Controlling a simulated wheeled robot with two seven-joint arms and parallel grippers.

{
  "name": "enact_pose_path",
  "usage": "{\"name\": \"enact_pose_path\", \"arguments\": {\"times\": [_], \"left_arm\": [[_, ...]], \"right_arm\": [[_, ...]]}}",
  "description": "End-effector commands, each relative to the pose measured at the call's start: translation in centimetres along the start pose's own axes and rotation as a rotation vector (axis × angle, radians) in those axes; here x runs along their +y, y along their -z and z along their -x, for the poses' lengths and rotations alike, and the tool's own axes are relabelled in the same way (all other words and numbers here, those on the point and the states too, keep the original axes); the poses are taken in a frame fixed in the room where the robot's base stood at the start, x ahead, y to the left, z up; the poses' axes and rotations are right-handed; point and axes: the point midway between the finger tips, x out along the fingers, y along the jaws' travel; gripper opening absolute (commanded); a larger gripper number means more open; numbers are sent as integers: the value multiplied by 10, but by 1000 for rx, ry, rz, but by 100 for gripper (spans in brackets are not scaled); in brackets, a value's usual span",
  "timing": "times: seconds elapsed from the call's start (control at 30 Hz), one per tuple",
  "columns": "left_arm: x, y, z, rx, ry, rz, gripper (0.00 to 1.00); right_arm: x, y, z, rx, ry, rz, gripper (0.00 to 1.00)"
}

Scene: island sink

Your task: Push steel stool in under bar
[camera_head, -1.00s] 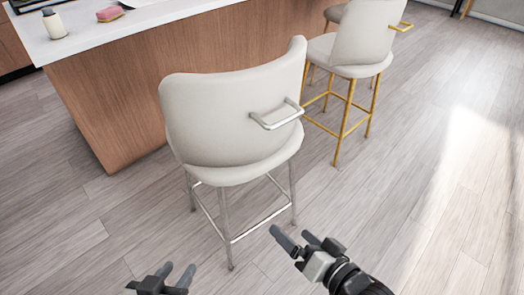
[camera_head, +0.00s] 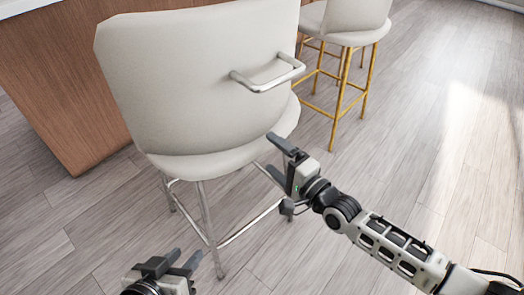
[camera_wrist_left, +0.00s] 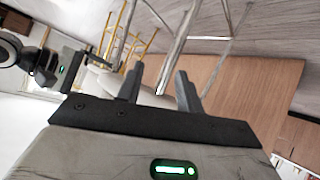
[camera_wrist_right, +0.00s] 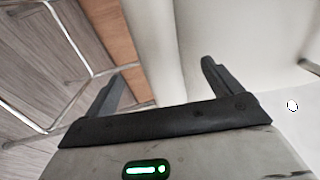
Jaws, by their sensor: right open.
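The steel stool (camera_head: 200,80) has a cream seat and back, a steel bar handle (camera_head: 268,78) on its back and steel legs. It stands close in front of me, back toward me, beside the wooden island bar (camera_head: 62,90). My right gripper (camera_head: 279,160) is open and empty at the stool's right rear, near the seat edge and below the handle. The right wrist view shows cream upholstery (camera_wrist_right: 235,40) just past its fingers; contact cannot be told. My left gripper (camera_head: 184,262) is open and empty, low at the left of the stool's near legs. Its fingers also show in the left wrist view (camera_wrist_left: 160,92).
A second cream stool with gold legs (camera_head: 342,85) stands to the right of the steel stool, along the bar. The bar's pale countertop edge (camera_head: 20,6) shows at top left. Wood floor (camera_head: 430,130) is free at the right.

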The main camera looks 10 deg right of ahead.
Motion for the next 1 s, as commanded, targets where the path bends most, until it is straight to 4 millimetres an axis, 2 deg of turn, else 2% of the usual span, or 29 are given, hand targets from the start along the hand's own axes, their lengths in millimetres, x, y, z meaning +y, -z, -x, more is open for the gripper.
{"name": "enact_pose_path", "arguments": {"times": [0.03, 0.1, 0.3, 0.43, 0.7, 1.0], "left_arm": [[1, 0, -1, 19, -5, -3, 36], [3, 2, -1, 46, -11, -6, 36], [7, 10, 1, 102, -25, -11, 36], [8, 14, 3, 119, -28, -14, 36], [9, 16, 4, 127, -29, -15, 36], [9, 16, 4, 126, -30, -15, 36]], "right_arm": [[2, 0, -13, -1, 6, -1, 91], [2, 0, -28, 0, 5, -1, 91], [2, 0, -54, 0, 1, 0, 91], [0, 0, -61, -1, 1, 0, 91], [0, 0, -62, -1, -1, 0, 91], [0, 0, -62, -1, -1, 0, 7]]}}
